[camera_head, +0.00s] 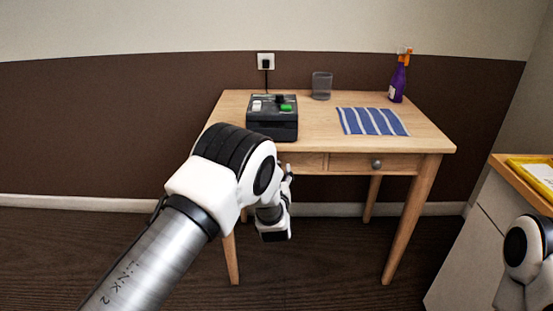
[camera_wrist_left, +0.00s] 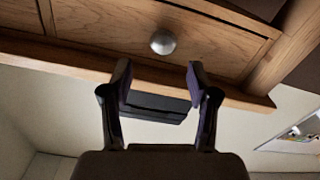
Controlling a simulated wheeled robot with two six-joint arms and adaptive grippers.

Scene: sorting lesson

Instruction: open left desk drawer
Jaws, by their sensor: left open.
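The wooden desk (camera_head: 310,130) has two drawers side by side under its top. The left drawer (camera_head: 308,161) is mostly hidden behind my left arm in the head view; the part that shows is flush with the desk. In the left wrist view a wooden drawer front (camera_wrist_left: 105,28) with a round grey knob (camera_wrist_left: 162,43) lies ahead of my left gripper (camera_wrist_left: 158,82). The two fingers are open and apart, with nothing between them, and the knob shows just beyond their tips. In the head view the left gripper (camera_head: 287,178) is partly hidden by its wrist. My right gripper is out of view.
The right drawer has a knob (camera_head: 376,164). A cabinet (camera_head: 478,245) with a yellow tray (camera_head: 535,173) stands at right.

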